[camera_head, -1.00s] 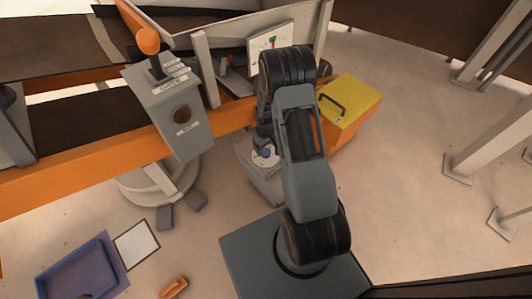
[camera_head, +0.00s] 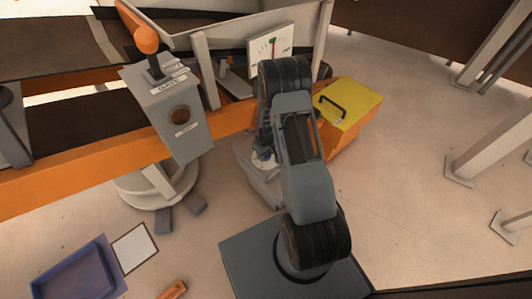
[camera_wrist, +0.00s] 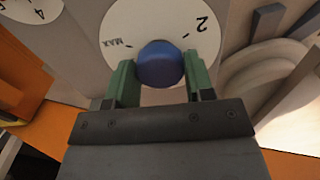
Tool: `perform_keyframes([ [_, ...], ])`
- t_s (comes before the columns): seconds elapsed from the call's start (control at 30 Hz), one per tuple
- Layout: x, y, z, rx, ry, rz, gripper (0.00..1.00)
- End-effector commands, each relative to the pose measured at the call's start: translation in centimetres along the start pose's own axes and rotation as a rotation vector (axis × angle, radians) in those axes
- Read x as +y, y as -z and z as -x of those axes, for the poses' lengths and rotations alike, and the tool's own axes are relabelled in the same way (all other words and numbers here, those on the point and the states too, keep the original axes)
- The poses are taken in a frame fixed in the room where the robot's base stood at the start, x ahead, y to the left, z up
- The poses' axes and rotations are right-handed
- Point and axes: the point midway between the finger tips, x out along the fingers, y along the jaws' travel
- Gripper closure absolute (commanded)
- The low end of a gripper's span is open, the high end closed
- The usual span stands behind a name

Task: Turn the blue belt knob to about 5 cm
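The blue belt knob (camera_wrist: 161,65) sits in the middle of a white round dial (camera_wrist: 112,22) in the wrist view. The dial shows "MAX" at the knob's left and "2" at its upper right. My gripper (camera_wrist: 161,72) has one green finger on each side of the knob, and both appear to touch it. Any pointer mark on the knob is hidden or too small to see. In the head view, my gripper (camera_head: 264,148) is down at the grey dial box (camera_head: 258,185), and my arm covers part of it.
An orange box with a yellow lid (camera_head: 350,102) stands close to the right of my arm. A grey control post with an orange-topped lever (camera_head: 147,42) stands left. A white gauge (camera_head: 284,47) is behind. A blue tray (camera_head: 75,272) lies on the floor, lower left.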

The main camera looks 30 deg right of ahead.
Motion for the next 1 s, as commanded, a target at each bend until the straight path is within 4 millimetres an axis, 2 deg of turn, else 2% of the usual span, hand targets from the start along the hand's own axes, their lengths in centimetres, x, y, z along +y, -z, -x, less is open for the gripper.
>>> perform_keyframes([
  [0.03, 0.00, 0.00, 0.01, 0.000, 0.000, 0.000, 0.56],
  [0.23, 0.00, 0.00, 0.01, 0.000, 0.000, 0.000, 0.76],
  [0.57, 0.00, 0.00, 0.04, 0.000, 0.000, -0.061, 0.76],
  [1.0, 0.00, -0.01, 0.05, 0.000, 0.000, -0.427, 0.76],
])
